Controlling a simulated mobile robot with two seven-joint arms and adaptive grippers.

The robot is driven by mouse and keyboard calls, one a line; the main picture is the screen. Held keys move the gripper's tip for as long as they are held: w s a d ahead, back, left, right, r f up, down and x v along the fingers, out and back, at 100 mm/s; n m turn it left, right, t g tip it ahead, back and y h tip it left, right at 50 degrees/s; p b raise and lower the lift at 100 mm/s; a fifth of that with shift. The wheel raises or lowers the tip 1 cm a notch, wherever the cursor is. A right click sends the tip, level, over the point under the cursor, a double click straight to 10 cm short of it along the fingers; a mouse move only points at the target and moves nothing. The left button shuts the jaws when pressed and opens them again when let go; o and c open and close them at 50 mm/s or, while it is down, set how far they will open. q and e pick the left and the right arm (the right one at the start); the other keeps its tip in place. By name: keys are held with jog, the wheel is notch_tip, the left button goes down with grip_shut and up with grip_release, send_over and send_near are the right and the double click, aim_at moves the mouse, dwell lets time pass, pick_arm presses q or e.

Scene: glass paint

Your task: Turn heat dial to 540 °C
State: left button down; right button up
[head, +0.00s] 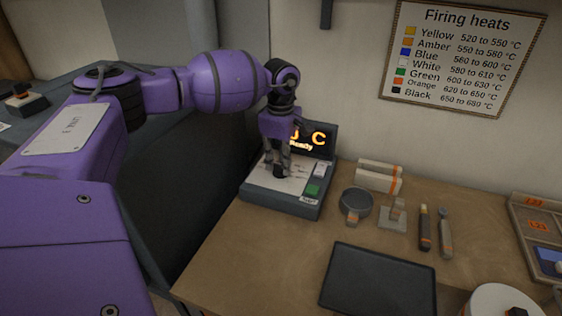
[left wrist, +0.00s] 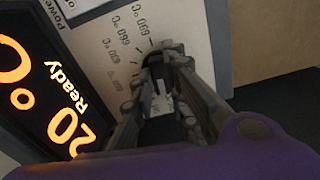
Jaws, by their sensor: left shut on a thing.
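The heat control box (head: 262,200) stands at the left end of the wooden bench. Its pale top carries a dial scale, a green button (head: 312,190) and a small display (head: 318,140) that reads "Ready". In the left wrist view the display (left wrist: 40,95) shows glowing orange digits, "20" and a degree sign. Scale marks such as "690" and "660" show beside the dial (left wrist: 155,75). My left gripper (head: 278,172) points down over the box and is shut on the dial; its fingers (left wrist: 160,95) hide most of it. My right gripper is not in view.
A firing heats chart (head: 460,55) hangs on the wall. Bare bench lies in front of the box.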

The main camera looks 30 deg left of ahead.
aim_at(281, 165)
pick_arm(q)
jog(key=shift+m+b, duration=0.45)
jog(key=shift+m, duration=2.05)
jog(key=c, duration=1.7)
grip_release()
notch_tip(281, 165, up, 12)
jog(key=shift+r, duration=0.1)
jog(key=shift+f, duration=0.2)
